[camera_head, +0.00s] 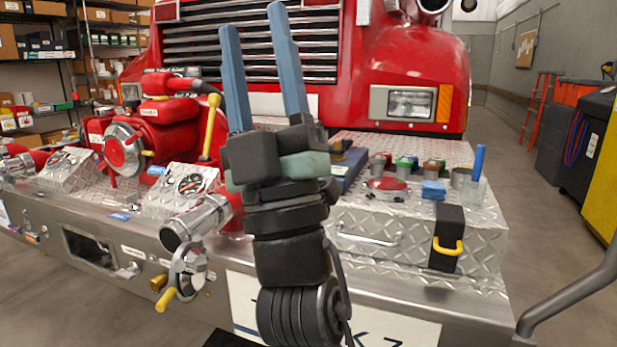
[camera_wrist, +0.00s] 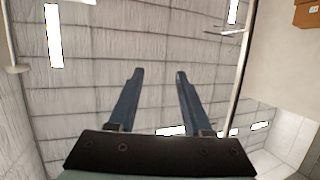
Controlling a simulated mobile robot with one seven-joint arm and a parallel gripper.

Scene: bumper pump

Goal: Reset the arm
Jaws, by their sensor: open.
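My gripper (camera_head: 257,62) stands upright in the middle of the head view, with its two blue fingers pointing up and spread apart. It is open and nothing shows between the fingers. The fingers overlap the fire truck's grille (camera_head: 205,45) in the picture. In the wrist view my gripper (camera_wrist: 156,73) is also open and empty, facing a pale ceiling (camera_wrist: 90,90) with bright lights. My arm hides part of the bumper behind it.
The red fire truck (camera_head: 440,60) has a diamond-plate bumper (camera_head: 480,235) with a red pump (camera_head: 175,120) at left. At right on it are small coloured caps (camera_head: 404,164), a blue block (camera_head: 433,190) and a clear cup (camera_head: 474,190) holding something blue. Shelves (camera_head: 110,25) stand at back left.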

